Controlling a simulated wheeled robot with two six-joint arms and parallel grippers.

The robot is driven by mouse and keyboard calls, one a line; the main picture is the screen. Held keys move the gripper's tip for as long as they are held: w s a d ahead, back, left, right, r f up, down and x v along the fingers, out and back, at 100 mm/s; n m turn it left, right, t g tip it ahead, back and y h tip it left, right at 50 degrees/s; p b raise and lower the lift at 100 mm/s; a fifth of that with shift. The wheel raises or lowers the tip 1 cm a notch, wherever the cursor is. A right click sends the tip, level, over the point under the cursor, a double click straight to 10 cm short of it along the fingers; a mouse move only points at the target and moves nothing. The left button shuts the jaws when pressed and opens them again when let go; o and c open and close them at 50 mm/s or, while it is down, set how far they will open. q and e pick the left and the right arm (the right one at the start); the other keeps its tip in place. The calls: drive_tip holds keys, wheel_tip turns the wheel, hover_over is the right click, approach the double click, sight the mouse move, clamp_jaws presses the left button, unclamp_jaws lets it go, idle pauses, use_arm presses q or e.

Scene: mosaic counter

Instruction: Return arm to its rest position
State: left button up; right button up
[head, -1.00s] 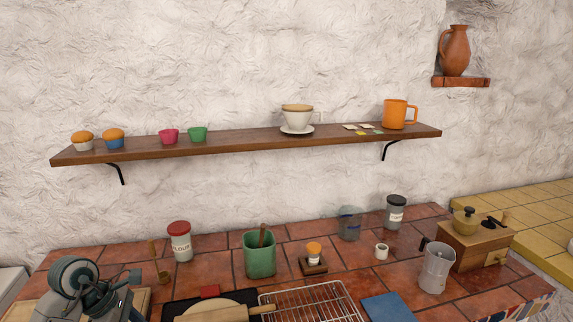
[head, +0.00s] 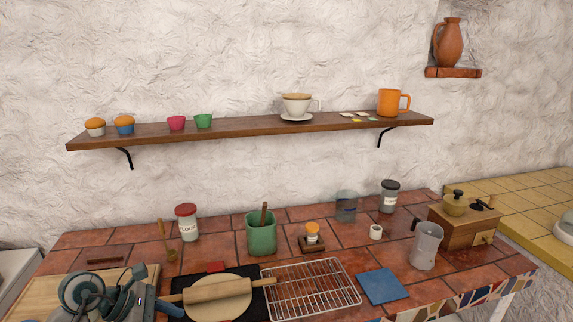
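My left arm (head: 80,292) shows at the lower left of the head view, folded low over the wooden board at the counter's left front. Its grey-green round joint and links are visible. The end of the arm (head: 138,275) is small and partly overlapped by its own links, so I cannot tell whether the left gripper is open or shut. I see nothing clearly held in it. My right arm and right gripper are not in view.
A wooden board (head: 40,284), rolling pin (head: 215,290), wire rack (head: 310,287) and blue square (head: 382,286) lie along the front. Behind stand a flour jar (head: 187,226), green crock (head: 261,236), metal jug (head: 426,247) and grinder (head: 465,230). The shelf (head: 250,131) is above.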

use_arm(q)
drive_tip(key=s+d+r+n+t+h, duration=0.1)
drive_tip(key=d+r+n+t+h, duration=0.25)
drive_tip(key=d+r+h, duration=0.3)
drive_tip(key=a+r+n+t, duration=0.3)
drive_tip(key=r+n+t, duration=0.4)
drive_tip(key=n+t, duration=0.6)
drive_tip(key=s+a+f+n+g+y, duration=0.15)
drive_tip(key=a+f+n+y, duration=0.4)
drive_tip(key=n+y, duration=0.55)
drive_tip(key=s+a+f+n+y, duration=0.2)
drive_tip(key=a+f+n+y, duration=0.5)
drive_tip(key=n, duration=0.7)
drive_tip(key=s+f+n+g+y, duration=0.1)
drive_tip(key=s+f+n+g, duration=0.4)
drive_tip(key=s+f+g, duration=0.3)
drive_tip(key=s+d+f+n+g+h, duration=0.1)
drive_tip(key=s+d+f+g+h, duration=0.2)
drive_tip(key=s, duration=0.4)
drive_tip(key=s+d+f+n+g, duration=0.2)
drive_tip(key=s+d+f+g, duration=0.1)
drive_tip(key=s+f, duration=0.35)
wheel_tip(320, 180, down, 32)
drive_tip(key=s+a+r+g, duration=0.1)
drive_tip(key=a+g, duration=0.1)
drive_tip(key=a, duration=0.1)
drive_tip(key=s+f+g, duration=0.1)
drive_tip(key=s+f, duration=1.7)
drive_tip(key=shift+a+f+b, duration=0.25)
drive_tip(key=shift+a+b, duration=0.2)
